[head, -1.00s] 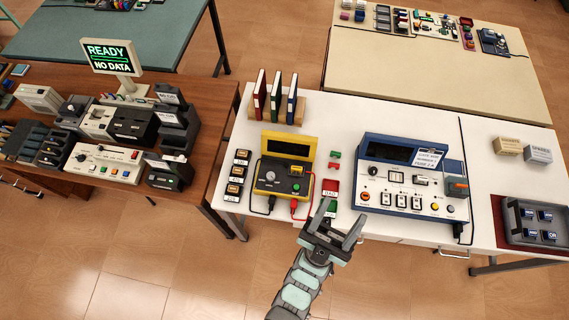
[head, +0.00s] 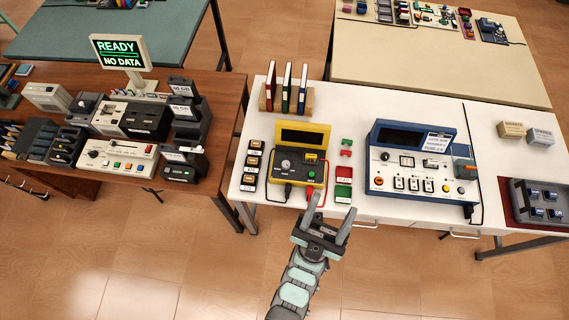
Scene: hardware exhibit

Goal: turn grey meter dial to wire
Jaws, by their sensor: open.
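A yellow-cased meter (head: 296,168) with a dark face stands on the white table, its lid tilted up at the back. Its small grey dial (head: 285,165) sits on the left part of the face; its pointer setting is too small to read. A red lead (head: 322,192) and a black lead come from the meter's front. My gripper (head: 331,212) is open and empty, in front of the meter and slightly right of it, at the table's front edge. It is apart from the dial.
A blue-framed console (head: 420,168) stands right of the meter, with red and green blocks (head: 343,173) between them. Several small labelled blocks (head: 250,160) line the meter's left side. Books (head: 286,90) stand behind it. A grey tray (head: 541,203) is far right.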

